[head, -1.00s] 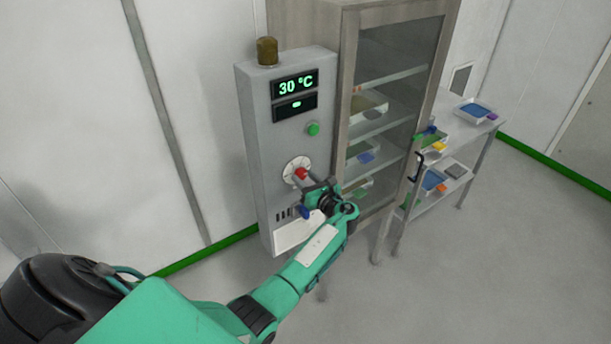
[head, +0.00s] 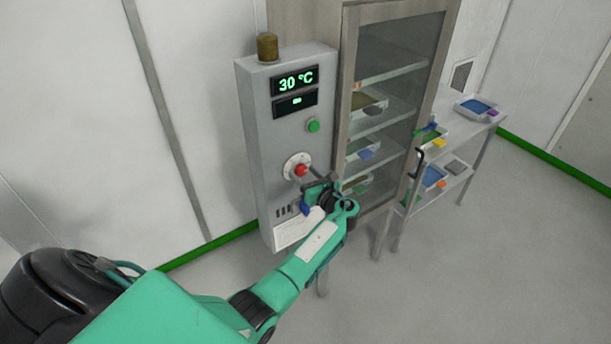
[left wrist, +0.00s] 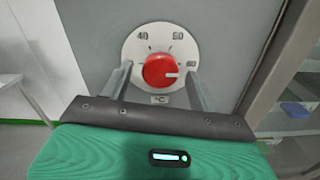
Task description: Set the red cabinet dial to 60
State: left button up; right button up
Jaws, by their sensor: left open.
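The red dial (head: 301,170) sits on a round white scale plate on the front of the grey control box (head: 262,180). It shows larger in the left wrist view (left wrist: 159,70), with a short white mark on its right side. Numbers ring the plate; 40 and 60 seem to stand above the dial, and a less clear one at right. The display (head: 295,83) reads 30 °C. My left gripper (head: 313,182) is at the dial, open, with one finger on each side of the red knob. A gap shows between knob and fingers. My right gripper is out of view.
A green button (head: 313,126) and an amber lamp (head: 267,48) are on the box. A glass-fronted cabinet (head: 347,90) with trays stands right beside it. A shelf table (head: 480,125) with trays is farther right. The floor in front is clear.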

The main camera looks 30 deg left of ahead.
pick_arm(q)
jog(key=shift+s+d+f, duration=0.1)
jog(key=shift+s+d, duration=0.05)
jog(key=shift+d, duration=0.2)
jog(key=b+v, duration=0.5)
jog(key=v, duration=0.8)
jog(key=shift+b, duration=0.4)
